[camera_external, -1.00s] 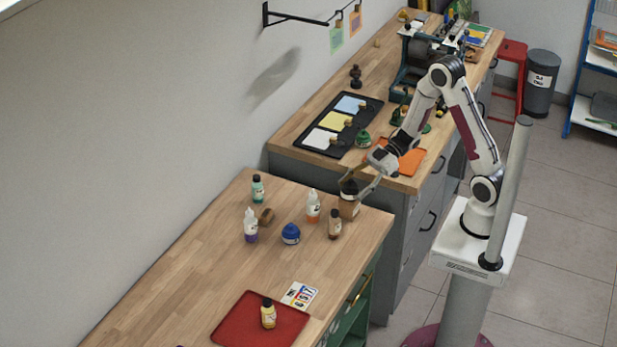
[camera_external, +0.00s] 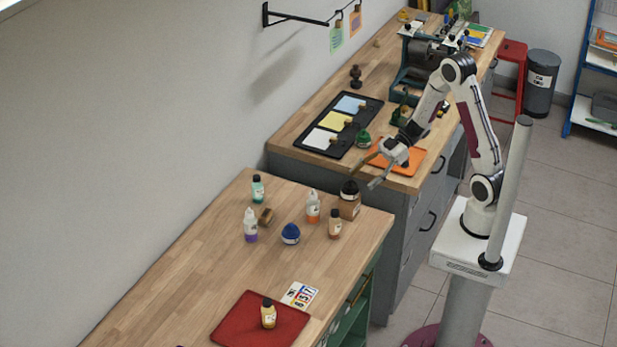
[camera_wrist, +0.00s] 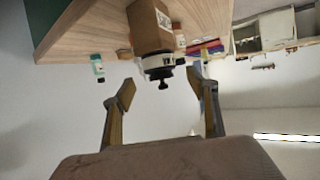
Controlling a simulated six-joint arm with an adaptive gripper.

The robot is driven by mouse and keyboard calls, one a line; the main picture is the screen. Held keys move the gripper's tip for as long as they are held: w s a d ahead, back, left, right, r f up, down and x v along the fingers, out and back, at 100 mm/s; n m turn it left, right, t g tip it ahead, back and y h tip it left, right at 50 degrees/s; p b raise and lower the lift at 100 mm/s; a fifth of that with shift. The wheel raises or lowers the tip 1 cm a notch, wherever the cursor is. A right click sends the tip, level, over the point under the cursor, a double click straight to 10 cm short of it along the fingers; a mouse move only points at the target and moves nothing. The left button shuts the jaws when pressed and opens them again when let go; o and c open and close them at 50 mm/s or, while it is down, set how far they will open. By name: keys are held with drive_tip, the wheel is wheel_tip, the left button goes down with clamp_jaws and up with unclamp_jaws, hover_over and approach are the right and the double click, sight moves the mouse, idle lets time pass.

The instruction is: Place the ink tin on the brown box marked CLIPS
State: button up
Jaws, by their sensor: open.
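The ink tin, a small dark tin (camera_external: 349,188), sits upright on the brown box (camera_external: 350,208) at the back right of the near wooden bench. In the wrist view, which is upside down, the brown box (camera_wrist: 150,24) bears a pale label too small to read, and the tin (camera_wrist: 158,63) rests against its top face with a black knob on its lid. My gripper (camera_external: 366,173) is open and empty, above and to the right of the tin. Its two fingers (camera_wrist: 160,86) show apart in the wrist view, with the tin beyond them.
A tan bottle (camera_external: 334,224), an orange-and-white bottle (camera_external: 313,206) and a blue tin (camera_external: 290,234) stand close to the box. A red tray (camera_external: 245,322) with a yellow bottle lies at the front. The far bench holds a black tray (camera_external: 322,152) and an orange mat (camera_external: 410,163).

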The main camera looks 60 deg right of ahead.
drive_tip(key=v, duration=0.6)
drive_tip(key=shift+s+d, duration=0.15)
drive_tip(key=shift+d, duration=0.2)
drive_tip(key=shift+r, duration=0.1)
idle(0.4)
drive_tip(key=w+d+r+m+t+h, duration=0.3)
drive_tip(key=w+d+r+t+h, duration=0.3)
drive_tip(key=w, duration=0.3)
drive_tip(key=s+d+r+m+h, duration=0.4)
drive_tip(key=d+r+m+h, duration=0.15)
drive_tip(key=r+h, duration=0.25)
drive_tip(key=s+a+f+m+g, duration=0.1)
drive_tip(key=s+a+g, duration=0.1)
drive_tip(key=s, duration=0.5)
drive_tip(key=s+a+f+m+g+y, duration=0.1)
drive_tip(key=s+a+m+g, duration=0.1)
drive_tip(key=s+a, duration=0.3)
drive_tip(key=s+a+f+m+g+y, duration=0.1)
drive_tip(key=s+a+g, duration=0.1)
drive_tip(key=s, duration=0.8)
drive_tip(key=shift+s+a+f, duration=0.35)
drive_tip(key=shift+a, duration=0.4)
